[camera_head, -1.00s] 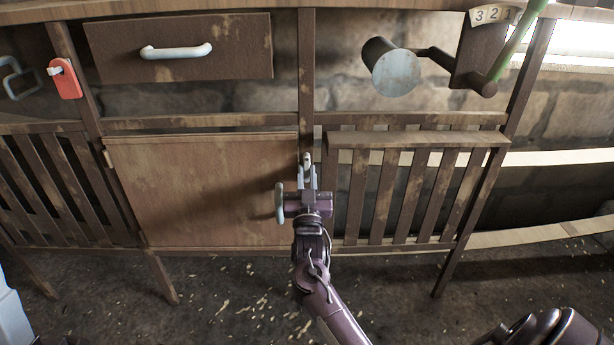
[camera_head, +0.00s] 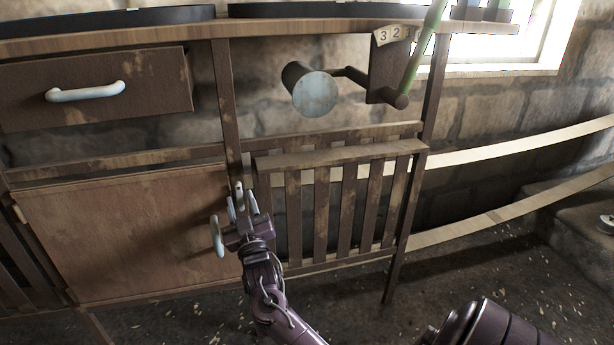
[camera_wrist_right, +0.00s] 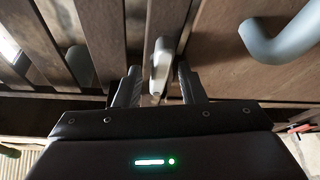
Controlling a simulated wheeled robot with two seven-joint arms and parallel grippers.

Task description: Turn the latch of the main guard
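The latch (camera_head: 239,188) is a small pale lever on the dark post at the left edge of the slatted guard (camera_head: 340,210). It points roughly upright in the head view. My right gripper (camera_head: 243,203) is at the latch, its fingers pointing up toward it. In the right wrist view the latch (camera_wrist_right: 161,64) reaches down to the space between the two dark fingertips of my right gripper (camera_wrist_right: 159,84). The fingers are apart, with a gap visible on the left side of the latch. I cannot tell whether the right finger touches it. My left gripper is not in view.
A brown cabinet door (camera_head: 120,235) with a pale curved handle (camera_head: 216,236) is just left of my right gripper. The handle also shows in the wrist view (camera_wrist_right: 280,40). A drawer (camera_head: 150,80), a grey-faced roller (camera_head: 314,94) and a crank with a green handle (camera_head: 424,45) are above.

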